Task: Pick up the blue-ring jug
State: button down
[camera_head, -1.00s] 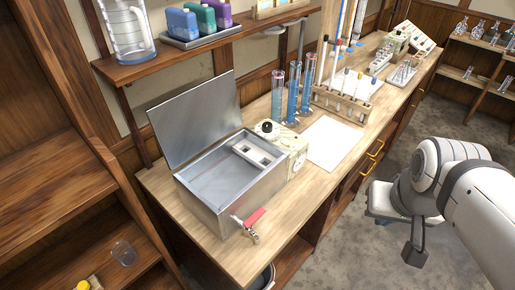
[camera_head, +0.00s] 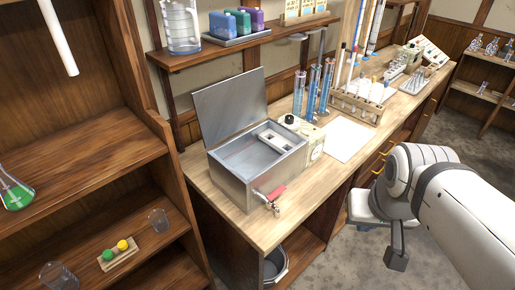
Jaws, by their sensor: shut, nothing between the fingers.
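The jug (camera_head: 181,22) is clear, with a blue ring round its base, and stands upright on the upper wall shelf in the upper left. Its top is cut off by the picture edge. My gripper (camera_head: 397,258) is the dark end part hanging under my white arm at the lower right, over the floor. It is shut and empty, far from the jug, with the bench between them. Its fingers show only small.
The shelf (camera_head: 222,51) also holds a tray of coloured bottles (camera_head: 238,22). Below it stand an open-lidded metal bath (camera_head: 232,180) and blue cylinders (camera_head: 313,88). A wooden shelf unit (camera_head: 75,165) with a green flask (camera_head: 15,190) is at left. Floor around my arm is clear.

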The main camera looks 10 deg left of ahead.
aim_at(179, 17)
jog(key=u, duration=1.3)
jog(key=k, duration=0.7)
jog(key=z, duration=0.5)
jog(key=i, duration=1)
jog(key=z, duration=0.05)
